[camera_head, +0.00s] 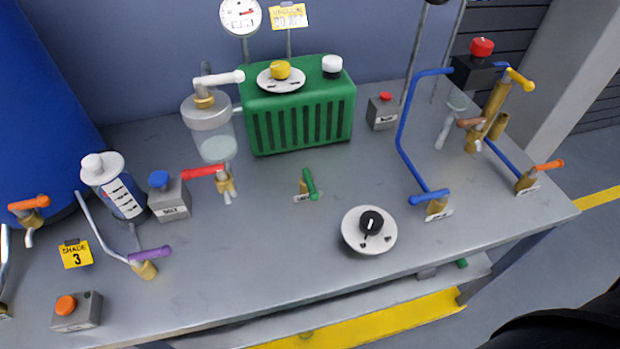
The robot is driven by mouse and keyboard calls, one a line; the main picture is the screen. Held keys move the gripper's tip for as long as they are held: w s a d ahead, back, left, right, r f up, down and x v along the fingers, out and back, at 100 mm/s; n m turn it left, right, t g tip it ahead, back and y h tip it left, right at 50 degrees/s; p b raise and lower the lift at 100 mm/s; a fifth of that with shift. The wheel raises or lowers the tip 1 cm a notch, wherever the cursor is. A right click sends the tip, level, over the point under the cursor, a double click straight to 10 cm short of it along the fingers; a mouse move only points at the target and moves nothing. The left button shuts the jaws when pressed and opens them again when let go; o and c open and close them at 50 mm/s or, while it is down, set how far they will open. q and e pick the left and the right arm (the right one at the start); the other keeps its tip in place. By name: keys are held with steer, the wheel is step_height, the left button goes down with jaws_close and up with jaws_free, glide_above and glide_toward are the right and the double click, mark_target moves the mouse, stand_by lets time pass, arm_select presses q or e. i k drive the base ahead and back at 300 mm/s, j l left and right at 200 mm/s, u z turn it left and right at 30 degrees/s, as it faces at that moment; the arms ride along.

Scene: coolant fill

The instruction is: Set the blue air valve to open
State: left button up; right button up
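The blue air valve (429,197) is at the right front part of the grey bench, on a short brass body (436,208) with a small label plate at its foot. Its blue lever lies level and points left, roughly along the bench's front edge. The label's print is too small to read, so I cannot tell the marked position. A blue pipe (402,136) rises behind it and bends toward the black box with a red knob (481,47). Neither of my grippers is in view, and nothing touches the valve.
Left of the valve is a round white dial (369,230) with a black knob. A green-handled valve (309,184), a red-handled valve (203,171) and a green ribbed tank (301,111) stand farther left. An orange-handled valve (547,166) is to the right. The bench in front is clear.

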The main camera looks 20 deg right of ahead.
mark_target(440, 195)
steer(key=l+z, duration=0.15)
steer(key=z, duration=0.25)
steer(key=k+l+z, duration=0.1)
steer(key=l+z, duration=0.15)
steer(key=z, duration=0.15)
steer(key=l+z, duration=0.2)
steer(key=z, duration=0.2)
